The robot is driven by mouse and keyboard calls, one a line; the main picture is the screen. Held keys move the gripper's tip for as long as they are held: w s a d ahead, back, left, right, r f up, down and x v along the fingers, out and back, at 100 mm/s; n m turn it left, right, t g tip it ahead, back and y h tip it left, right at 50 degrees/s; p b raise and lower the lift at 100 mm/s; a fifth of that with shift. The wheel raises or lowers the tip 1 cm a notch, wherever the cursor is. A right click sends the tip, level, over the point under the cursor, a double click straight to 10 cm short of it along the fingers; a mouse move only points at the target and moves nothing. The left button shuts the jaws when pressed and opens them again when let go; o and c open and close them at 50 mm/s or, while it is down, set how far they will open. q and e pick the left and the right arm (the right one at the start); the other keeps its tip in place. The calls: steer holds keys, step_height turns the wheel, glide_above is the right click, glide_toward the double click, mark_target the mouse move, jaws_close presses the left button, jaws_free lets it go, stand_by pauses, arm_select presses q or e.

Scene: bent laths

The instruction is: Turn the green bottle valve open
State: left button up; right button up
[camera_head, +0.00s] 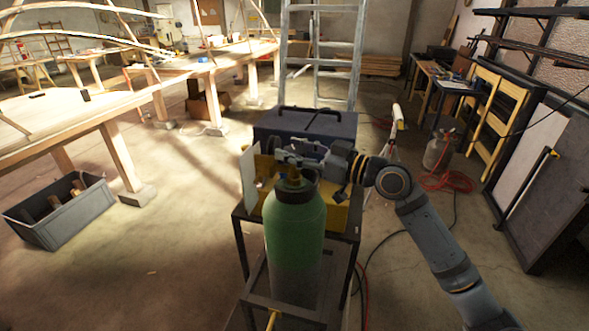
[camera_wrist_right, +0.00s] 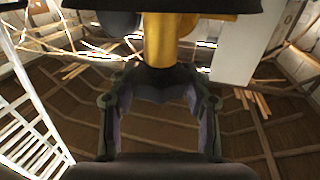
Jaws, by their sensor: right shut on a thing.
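The green bottle (camera_head: 294,235) stands upright in a dark metal frame, with a grey lower part and a dark collar. Its brass valve (camera_head: 294,181) sits on top and also shows in the right wrist view (camera_wrist_right: 172,40). In that view a dark handwheel (camera_wrist_right: 165,84) sits at the end of the brass part. My right gripper (camera_head: 299,155) reaches in from the right above the bottle. Its two fingers (camera_wrist_right: 160,103) stand apart on either side of the handwheel and are shut on it. The gripper partly hides the valve top in the head view. My left gripper is not in view.
A dark case (camera_head: 305,122) and a yellow box (camera_head: 334,215) are close behind the bottle. A pale panel (camera_head: 249,180) stands left of the valve. A ladder (camera_head: 361,50) rises behind. A grey crate (camera_head: 60,228) lies left; floor between is clear.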

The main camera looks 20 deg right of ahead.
mark_target(294, 150)
stand_by(0.3)
steer(key=o, duration=1.2)
steer(key=shift+c, duration=0.2)
steer(key=shift+r, duration=0.3)
step_height(294, 150, up, 9)
steer(key=shift+r, duration=0.2)
